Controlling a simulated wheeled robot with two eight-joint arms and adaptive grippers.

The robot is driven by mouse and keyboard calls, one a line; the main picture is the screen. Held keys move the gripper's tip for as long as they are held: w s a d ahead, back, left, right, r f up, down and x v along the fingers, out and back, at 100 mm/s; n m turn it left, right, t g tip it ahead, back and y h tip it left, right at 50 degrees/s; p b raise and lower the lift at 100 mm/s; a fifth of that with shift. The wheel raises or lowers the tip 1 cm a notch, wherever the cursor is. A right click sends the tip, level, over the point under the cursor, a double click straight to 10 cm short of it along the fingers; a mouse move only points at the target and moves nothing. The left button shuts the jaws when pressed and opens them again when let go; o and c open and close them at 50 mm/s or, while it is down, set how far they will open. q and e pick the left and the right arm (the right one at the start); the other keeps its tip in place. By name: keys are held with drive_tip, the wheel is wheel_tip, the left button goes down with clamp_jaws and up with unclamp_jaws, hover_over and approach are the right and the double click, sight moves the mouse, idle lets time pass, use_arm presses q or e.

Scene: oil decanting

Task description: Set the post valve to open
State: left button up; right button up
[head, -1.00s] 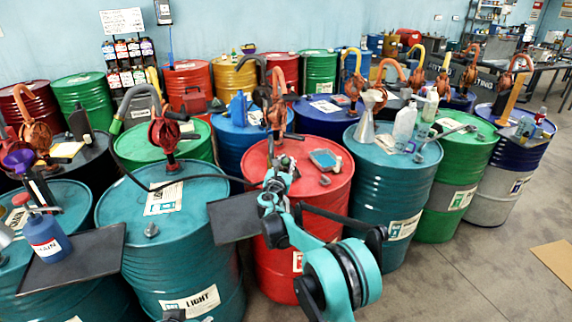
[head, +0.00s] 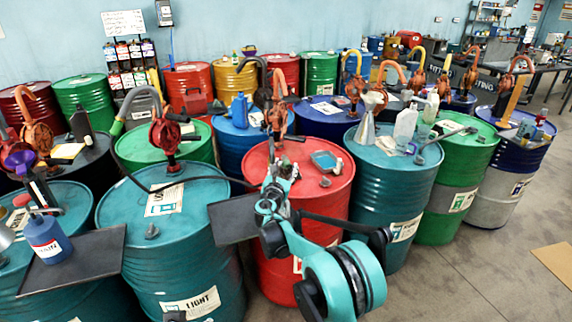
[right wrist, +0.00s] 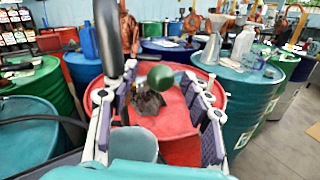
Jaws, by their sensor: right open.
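A small dark green round knob (right wrist: 160,76), which looks like the post valve's handle, shows above the red drum (right wrist: 180,118) in the right wrist view. A dark brown fitting (right wrist: 148,101) shows just below it. My right gripper (right wrist: 160,88) is open, with one finger on each side of the knob in the picture; I cannot tell whether either touches it. In the head view my right gripper (head: 282,170) is over the near part of the red drum (head: 325,210) and hides much of the knob area. I cannot read the valve's setting. My left gripper is not in view.
A rust-orange hand pump (head: 277,117) stands on the red drum behind the gripper, beside a blue-topped tray (head: 324,160). A dark plate (head: 232,219) is close left of my gripper. A teal drum (head: 400,205) with a metal funnel can (head: 366,122) stands right.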

drive_tip(key=v, duration=0.9)
drive_tip(key=shift+s, duration=0.3)
drive_tip(key=shift+c, duration=0.4)
